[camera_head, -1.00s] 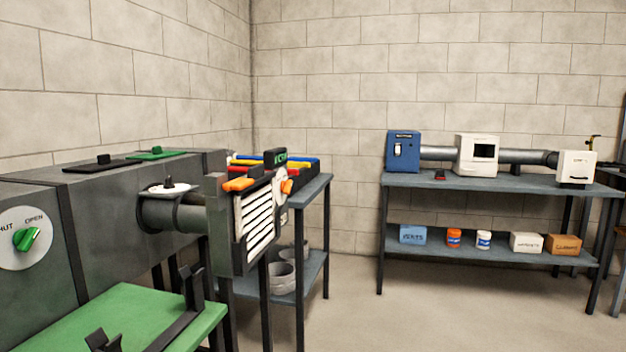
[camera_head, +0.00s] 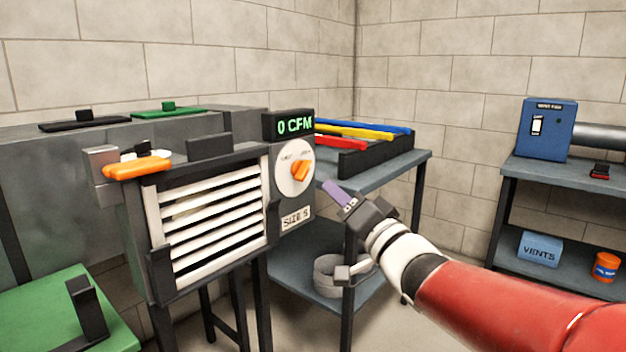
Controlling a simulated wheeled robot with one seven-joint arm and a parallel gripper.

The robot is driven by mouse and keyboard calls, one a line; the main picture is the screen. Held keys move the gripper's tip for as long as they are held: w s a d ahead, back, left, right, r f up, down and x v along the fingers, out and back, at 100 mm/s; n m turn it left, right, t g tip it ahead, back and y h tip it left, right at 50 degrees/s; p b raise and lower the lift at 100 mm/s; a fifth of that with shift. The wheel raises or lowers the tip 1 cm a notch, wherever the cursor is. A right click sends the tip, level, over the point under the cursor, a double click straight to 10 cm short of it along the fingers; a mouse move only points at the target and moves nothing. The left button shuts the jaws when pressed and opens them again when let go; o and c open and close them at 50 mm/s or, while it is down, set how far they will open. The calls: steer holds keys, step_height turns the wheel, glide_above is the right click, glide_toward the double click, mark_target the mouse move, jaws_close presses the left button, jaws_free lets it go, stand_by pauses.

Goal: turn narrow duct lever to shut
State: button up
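An orange lever (camera_head: 300,171) sits on a round white dial (camera_head: 294,167) on the grey duct front, right of the louvred grille (camera_head: 212,216). Its tip points up and right; the small lettering on the dial is hard to read. A "SIZE S" label (camera_head: 296,217) is below it, and a display (camera_head: 289,125) above reads 0 CFM. My gripper (camera_head: 337,192) is just right of and slightly below the dial, apart from the lever, with purple fingertips toward it. It holds nothing that I can see. The gap between its fingers cannot be made out.
An orange bar (camera_head: 137,167) sticks out at the grille's top left. Behind my gripper, a table (camera_head: 412,161) carries a dark rack with red, yellow and blue rods. A green bench (camera_head: 45,312) is at lower left. A blue box (camera_head: 546,129) stands on the right-hand bench.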

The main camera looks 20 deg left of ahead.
mark_target(307, 172)
steer(key=shift+g+y, duration=0.3)
steer(key=shift+y, duration=0.2)
steer(key=x, duration=0.4)
steer(key=s+x, duration=0.1)
steer(key=x, duration=0.2)
steer(key=shift+a, duration=0.4)
steer(key=shift+p+x, duration=0.3)
steer(key=shift+x, duration=0.45)
steer(key=c, duration=0.6)
